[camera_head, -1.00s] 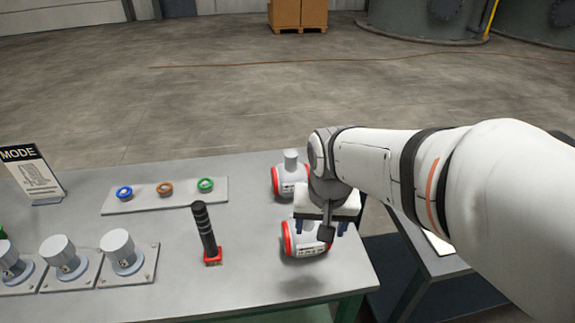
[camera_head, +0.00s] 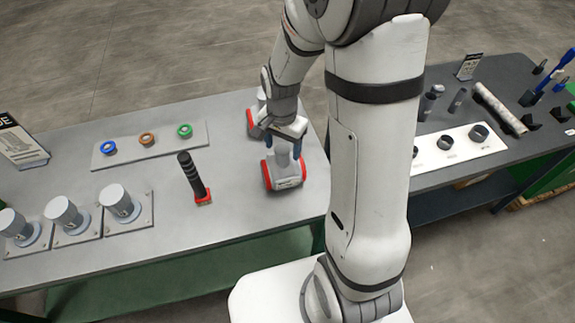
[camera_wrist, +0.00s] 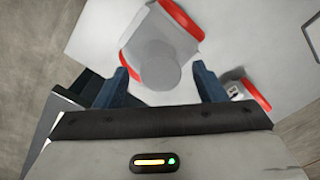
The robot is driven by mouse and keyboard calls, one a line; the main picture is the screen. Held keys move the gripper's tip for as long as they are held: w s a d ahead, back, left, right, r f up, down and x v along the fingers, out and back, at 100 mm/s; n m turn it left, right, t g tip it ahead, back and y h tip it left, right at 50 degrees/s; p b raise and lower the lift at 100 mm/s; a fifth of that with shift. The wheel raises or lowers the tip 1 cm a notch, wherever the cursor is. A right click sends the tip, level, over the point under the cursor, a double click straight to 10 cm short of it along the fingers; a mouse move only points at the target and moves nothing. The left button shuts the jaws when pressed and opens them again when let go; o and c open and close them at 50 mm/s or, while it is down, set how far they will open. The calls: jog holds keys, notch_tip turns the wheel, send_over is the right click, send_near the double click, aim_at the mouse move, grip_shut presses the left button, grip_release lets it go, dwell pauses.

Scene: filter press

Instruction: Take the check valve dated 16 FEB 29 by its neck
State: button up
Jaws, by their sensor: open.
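In the head view, a grey check valve with red ends (camera_head: 284,171) lies at the table's right end, its neck pointing up. A second check valve (camera_head: 251,123) lies behind it, partly hidden by my gripper. The date labels are too small to read, so I cannot tell which is dated 16 FEB 29. My gripper (camera_head: 284,146) is open above the nearer valve, blue fingers either side of its neck. In the wrist view, the round neck (camera_wrist: 162,72) sits between the spread fingers (camera_wrist: 162,82), with gaps on both sides. The other valve (camera_wrist: 238,90) shows at right.
A black striped handle on a red base (camera_head: 193,178) stands left of the nearer valve. A plate with blue, brown and green rings (camera_head: 150,149) lies further back. Several grey cylinders on plates stand at left. A second, dark table (camera_head: 455,183) stands at right.

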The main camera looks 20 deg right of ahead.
aim_at(283, 166)
jog(key=shift+f, duration=1.15)
jog(key=shift+c, duration=0.4)
jog(key=c, duration=1)
